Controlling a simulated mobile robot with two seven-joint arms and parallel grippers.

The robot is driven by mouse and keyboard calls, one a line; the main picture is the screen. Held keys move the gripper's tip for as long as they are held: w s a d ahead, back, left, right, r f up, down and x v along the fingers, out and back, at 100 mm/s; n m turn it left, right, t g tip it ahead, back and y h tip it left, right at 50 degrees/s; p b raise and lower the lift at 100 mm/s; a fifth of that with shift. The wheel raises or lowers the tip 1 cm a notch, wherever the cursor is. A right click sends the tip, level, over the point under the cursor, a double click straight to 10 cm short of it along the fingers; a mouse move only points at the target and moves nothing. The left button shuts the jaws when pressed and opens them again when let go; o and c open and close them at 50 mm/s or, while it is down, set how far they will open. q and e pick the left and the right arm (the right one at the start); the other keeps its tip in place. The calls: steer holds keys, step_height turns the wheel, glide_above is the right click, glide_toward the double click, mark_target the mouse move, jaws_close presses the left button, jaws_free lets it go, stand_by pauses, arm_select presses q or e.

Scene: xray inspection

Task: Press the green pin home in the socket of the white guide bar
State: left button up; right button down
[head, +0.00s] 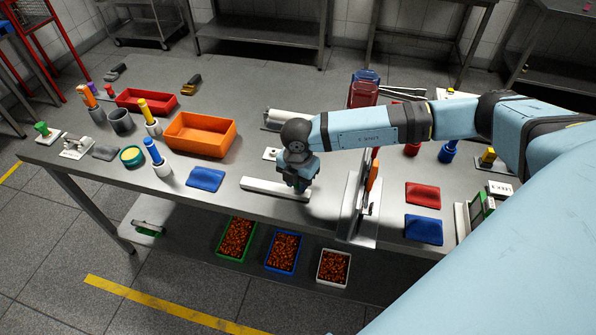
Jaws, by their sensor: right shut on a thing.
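The white guide bar (262,187) lies on the grey table near its front edge, left of the upright metal plate. My right gripper (299,186) points down over the right end of the bar. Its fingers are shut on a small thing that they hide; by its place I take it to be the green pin. The pin itself and the socket do not show, so I cannot tell how deep the pin sits. My left gripper is not in view.
An upright metal plate (353,205) stands close to the right of my gripper. A blue cloth (206,179) and an orange tray (233,138) are to the left. Red and blue cloths (423,195) lie to the right. A green-topped piece (42,129) stands at the far left.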

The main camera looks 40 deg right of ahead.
steer(key=shift+s+f, duration=0.15)
steer(key=shift+f, duration=0.25)
stand_by(0.4)
steer(key=c, duration=0.8)
jaws_free()
step_height(320, 180, up, 8)
steer(key=shift+r, duration=0.15)
